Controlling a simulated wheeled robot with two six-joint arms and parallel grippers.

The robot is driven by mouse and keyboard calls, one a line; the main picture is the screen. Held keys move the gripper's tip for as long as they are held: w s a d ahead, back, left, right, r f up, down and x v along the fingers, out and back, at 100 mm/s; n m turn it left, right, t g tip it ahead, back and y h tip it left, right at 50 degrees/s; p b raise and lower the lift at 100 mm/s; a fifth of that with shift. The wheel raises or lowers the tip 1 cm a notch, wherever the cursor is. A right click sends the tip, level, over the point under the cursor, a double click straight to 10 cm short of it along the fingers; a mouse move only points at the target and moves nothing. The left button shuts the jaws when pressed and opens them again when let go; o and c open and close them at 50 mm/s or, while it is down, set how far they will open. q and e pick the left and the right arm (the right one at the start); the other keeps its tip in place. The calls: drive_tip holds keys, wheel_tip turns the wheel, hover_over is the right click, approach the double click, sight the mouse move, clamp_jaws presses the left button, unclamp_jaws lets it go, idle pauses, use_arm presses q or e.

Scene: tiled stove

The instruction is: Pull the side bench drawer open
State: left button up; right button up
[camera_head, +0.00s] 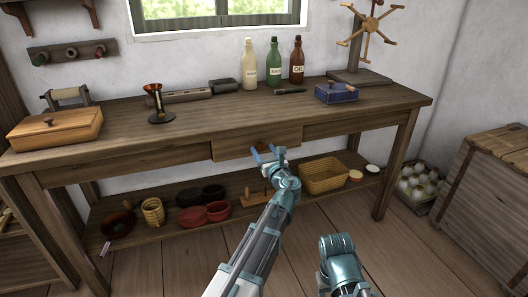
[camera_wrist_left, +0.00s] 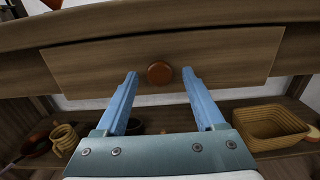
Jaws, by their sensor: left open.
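The drawer (camera_head: 232,147) is set in the front apron of the wooden bench, near its middle, and its front looks closed, about flush with the apron. In the left wrist view the wide wooden drawer front (camera_wrist_left: 85,68) faces me, with a round reddish-brown knob (camera_wrist_left: 159,73) at its centre. My left gripper (camera_head: 268,155) is in front of the drawer, open and empty. Its two blue fingers point at the drawer front, one on each side of the knob, apart from it in the picture. Whether the fingertips reach the knob's depth I cannot tell.
The bench top (camera_head: 230,122) holds bottles, a wooden box (camera_head: 55,130) and a blue box (camera_head: 336,93). The lower shelf below the drawer holds red pots (camera_head: 205,213) and a wicker basket (camera_head: 324,175). A wooden crate (camera_head: 490,200) stands at right. The floor in front is clear.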

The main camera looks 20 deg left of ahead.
use_arm(q)
clamp_jaws()
idle(1.3)
